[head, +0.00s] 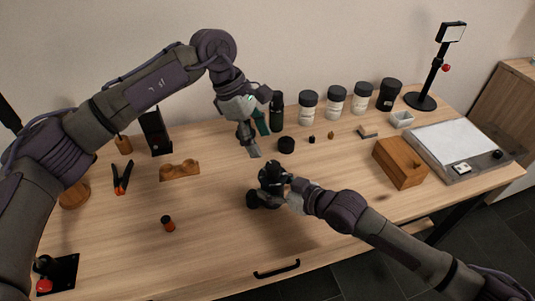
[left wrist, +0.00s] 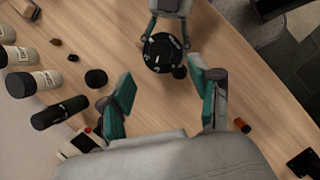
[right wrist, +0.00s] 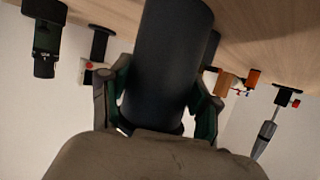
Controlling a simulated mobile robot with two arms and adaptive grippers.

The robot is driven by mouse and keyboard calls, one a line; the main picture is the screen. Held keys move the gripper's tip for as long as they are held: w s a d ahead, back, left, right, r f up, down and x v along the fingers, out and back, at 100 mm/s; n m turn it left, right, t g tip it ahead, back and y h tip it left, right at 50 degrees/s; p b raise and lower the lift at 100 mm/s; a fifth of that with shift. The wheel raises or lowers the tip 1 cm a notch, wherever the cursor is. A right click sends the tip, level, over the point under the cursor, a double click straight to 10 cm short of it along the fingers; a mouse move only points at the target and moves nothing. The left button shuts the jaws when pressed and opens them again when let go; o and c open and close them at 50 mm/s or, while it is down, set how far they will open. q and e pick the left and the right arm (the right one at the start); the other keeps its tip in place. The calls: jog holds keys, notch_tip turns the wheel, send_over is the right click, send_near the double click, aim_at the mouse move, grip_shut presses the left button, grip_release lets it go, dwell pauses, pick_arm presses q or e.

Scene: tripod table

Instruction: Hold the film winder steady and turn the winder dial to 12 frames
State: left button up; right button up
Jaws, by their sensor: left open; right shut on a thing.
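The black film winder (head: 268,176) is above the middle of the table in the head view. In the left wrist view its round black dial face (left wrist: 163,52) with pale markings faces the camera. My right gripper (head: 287,188) is shut on the winder's body from the right. In the right wrist view the dark cylindrical body (right wrist: 170,55) fills the space between the fingers. My left gripper (head: 257,136) is open and empty, above and behind the winder. In the left wrist view its teal-padded fingers (left wrist: 162,88) stand apart, short of the dial.
Several labelled canisters (head: 335,100) line the back, with a small black cap (head: 286,145) before them. A wooden box (head: 399,162) and a light panel (head: 450,150) are at right. Orange-handled pliers (head: 123,178), a wooden rest (head: 180,170) and a small orange-black roll (head: 168,224) are at left.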

pick_arm(q)
jog(key=shift+v, duration=1.55)
pick_arm(e)
jog(key=o, duration=1.5)
jog(key=shift+c, duration=0.2)
pick_arm(q)
jog(key=shift+f, duration=0.1)
